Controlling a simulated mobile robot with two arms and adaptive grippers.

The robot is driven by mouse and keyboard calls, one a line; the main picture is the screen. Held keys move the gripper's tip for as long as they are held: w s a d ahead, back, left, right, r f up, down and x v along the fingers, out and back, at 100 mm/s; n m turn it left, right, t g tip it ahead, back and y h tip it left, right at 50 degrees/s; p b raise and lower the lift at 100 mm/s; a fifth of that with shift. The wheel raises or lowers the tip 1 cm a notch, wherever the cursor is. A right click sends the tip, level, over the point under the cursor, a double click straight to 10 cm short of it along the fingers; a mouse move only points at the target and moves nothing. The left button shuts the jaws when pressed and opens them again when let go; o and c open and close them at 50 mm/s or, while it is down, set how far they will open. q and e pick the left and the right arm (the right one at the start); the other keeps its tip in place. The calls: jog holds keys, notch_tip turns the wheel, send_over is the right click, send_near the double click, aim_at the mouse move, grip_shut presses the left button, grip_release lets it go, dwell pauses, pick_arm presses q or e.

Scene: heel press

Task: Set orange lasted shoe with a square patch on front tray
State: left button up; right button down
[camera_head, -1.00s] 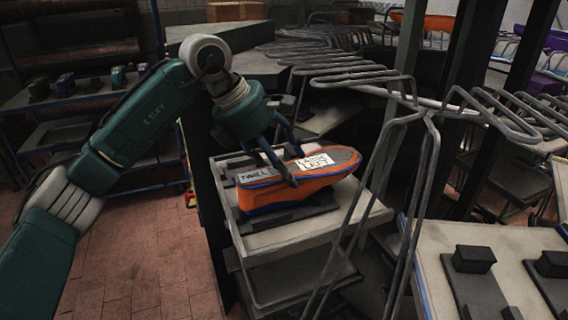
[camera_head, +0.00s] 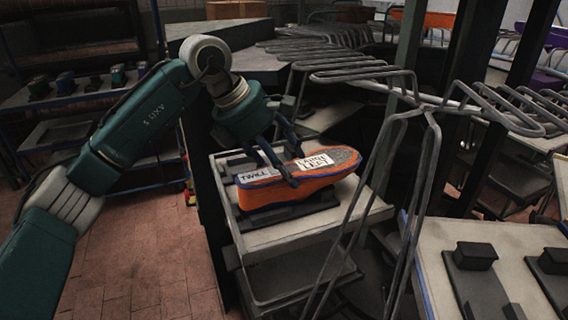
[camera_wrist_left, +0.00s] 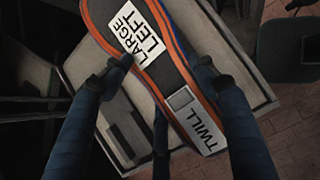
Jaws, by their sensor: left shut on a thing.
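The orange shoe (camera_head: 265,197) has blue edging and a dark sole facing up. White labels on the sole read "TWILL" and "LARGE LEFT". In the left wrist view the shoe (camera_wrist_left: 176,100) shows a grey square patch (camera_wrist_left: 180,100) beside "TWILL". My left gripper (camera_head: 296,168) is shut on the shoe; its fingers (camera_wrist_left: 160,68) straddle the sole in the left wrist view. The shoe is over a dark holder (camera_head: 322,203) on the pale front tray (camera_head: 300,238). I cannot tell whether it rests on the holder. My right gripper is out of view.
A grey metal rack (camera_head: 432,130) with bent bars stands just right of the tray. Another pale table (camera_head: 500,232) with dark holders is at the lower right. A shelf (camera_head: 75,92) with small items is at the left. Open brick floor lies left of the tray.

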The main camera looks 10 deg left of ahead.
pick_arm(q)
jog(key=shift+s+f, duration=0.1)
jog(key=shift+f, duration=0.1)
jog(key=o, duration=1.8)
jog(key=shift+o, duration=1.3)
jog(key=shift+f, duration=0.15)
jog(key=v, duration=1.2)
